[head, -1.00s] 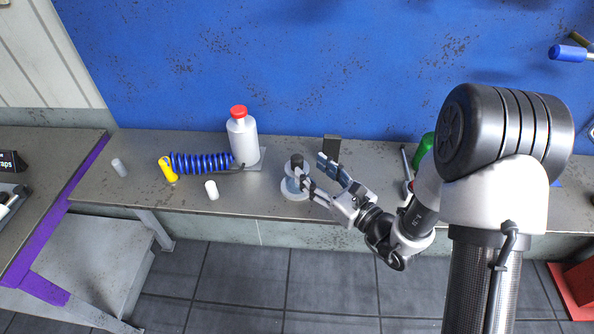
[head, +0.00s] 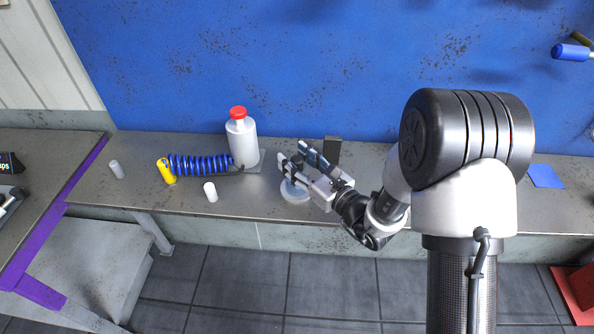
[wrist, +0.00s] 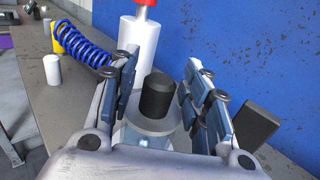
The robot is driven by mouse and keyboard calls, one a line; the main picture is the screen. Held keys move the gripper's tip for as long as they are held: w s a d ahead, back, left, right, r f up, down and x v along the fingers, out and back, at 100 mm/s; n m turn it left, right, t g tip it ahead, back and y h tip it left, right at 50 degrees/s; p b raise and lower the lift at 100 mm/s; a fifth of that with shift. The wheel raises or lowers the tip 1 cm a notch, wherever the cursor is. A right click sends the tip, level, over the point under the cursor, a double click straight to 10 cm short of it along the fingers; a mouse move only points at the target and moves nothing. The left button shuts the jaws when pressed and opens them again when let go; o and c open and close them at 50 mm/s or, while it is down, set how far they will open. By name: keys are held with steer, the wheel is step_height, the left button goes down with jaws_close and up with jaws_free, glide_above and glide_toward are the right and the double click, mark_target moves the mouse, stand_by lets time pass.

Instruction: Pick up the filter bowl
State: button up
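The filter bowl (wrist: 154,126) appears to be the pale, partly see-through piece with a grey rim and a black round top in the wrist view. In the head view its pale round base (head: 294,191) shows on the bench, and my gripper hides most of the rest. My gripper (head: 292,152) is open, with its fingers on either side of the black top. It also shows in the wrist view (wrist: 160,75), with gaps between the fingers and the top. I see no grip on it.
A white bottle with a red cap (head: 241,140) stands behind left. A dark block (head: 332,150) stands close right of my fingers. The blue wall is behind.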

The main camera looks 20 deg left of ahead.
jaws_close()
stand_by(0.3)
steer(key=shift+r, duration=0.1)
step_height(320, 180, up, 20)
steer(key=p, duration=0.5)
steer(key=shift+p, duration=0.4)
stand_by(0.4)
